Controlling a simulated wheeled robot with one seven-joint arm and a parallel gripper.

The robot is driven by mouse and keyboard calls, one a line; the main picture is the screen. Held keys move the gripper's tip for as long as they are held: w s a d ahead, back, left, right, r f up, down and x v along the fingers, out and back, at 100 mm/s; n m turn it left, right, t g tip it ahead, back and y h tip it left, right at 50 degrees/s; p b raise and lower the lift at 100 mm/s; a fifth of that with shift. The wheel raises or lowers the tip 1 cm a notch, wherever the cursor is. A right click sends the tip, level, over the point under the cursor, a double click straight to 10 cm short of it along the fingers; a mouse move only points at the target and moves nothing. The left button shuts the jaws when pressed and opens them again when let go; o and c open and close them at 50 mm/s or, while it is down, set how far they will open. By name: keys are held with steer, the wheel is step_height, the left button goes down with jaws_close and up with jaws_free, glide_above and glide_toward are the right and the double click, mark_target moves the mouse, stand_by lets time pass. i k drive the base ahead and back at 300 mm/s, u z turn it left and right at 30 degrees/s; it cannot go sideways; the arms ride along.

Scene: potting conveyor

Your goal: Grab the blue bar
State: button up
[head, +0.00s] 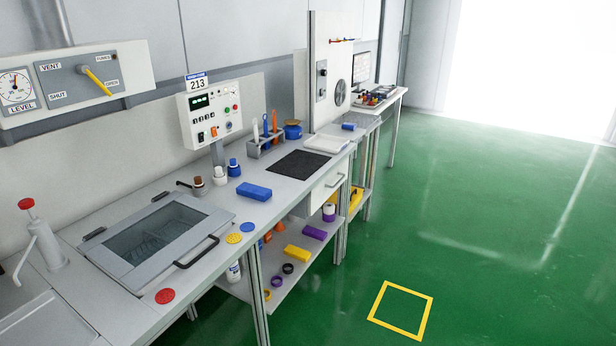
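A blue bar (254,191) lies flat on the grey worktop, in front of the small bottles and left of the black mat. Nothing touches it. A smaller blue block (348,126) lies farther back, near the white tray. My gripper is not in view.
A lidded basin (205,221) with a raised handle is set in the worktop left of the bar. Small bottles (234,168) stand just behind the bar, and a black mat (298,164) lies to its right. A lower shelf (262,302) holds coloured blocks and rings. The green floor is clear at right.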

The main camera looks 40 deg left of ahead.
mark_target(259, 194)
steer(key=u, duration=0.25)
steer(key=i, duration=1.5)
steer(key=u, duration=0.9)
steer(key=i, duration=1.1)
steer(key=u, duration=1.95)
steer(key=i, duration=0.9)
steer(key=u, duration=0.7)
